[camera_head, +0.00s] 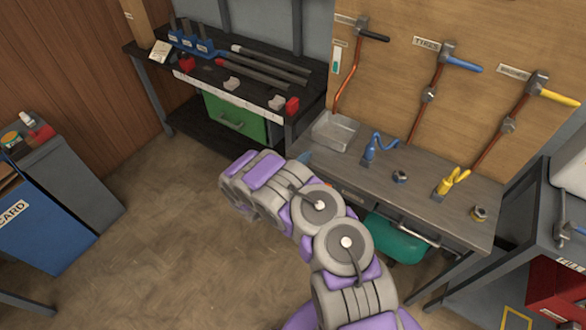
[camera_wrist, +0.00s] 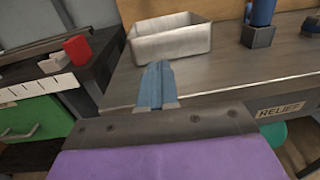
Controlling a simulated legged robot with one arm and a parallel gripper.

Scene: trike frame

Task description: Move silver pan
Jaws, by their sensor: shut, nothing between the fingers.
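The silver pan (camera_head: 336,131) is a shallow rectangular metal tray at the left end of the grey workbench. In the wrist view the silver pan (camera_wrist: 172,41) sits upright and looks empty, close to the bench's front edge. My gripper (camera_wrist: 155,72) is shut and empty, its blue-grey fingers pointing at the near side of the pan. The fingertips appear just short of the pan; I cannot tell the exact gap.
The workbench (camera_head: 418,172) also holds a blue tool (camera_head: 376,150), a yellow tool (camera_head: 450,183) and small metal nuts. A black rack table (camera_head: 268,97) with a green drawer (camera_head: 236,120) stands at the left. Hammers hang on the board above. Blue and grey bins stand far left; open floor lies between.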

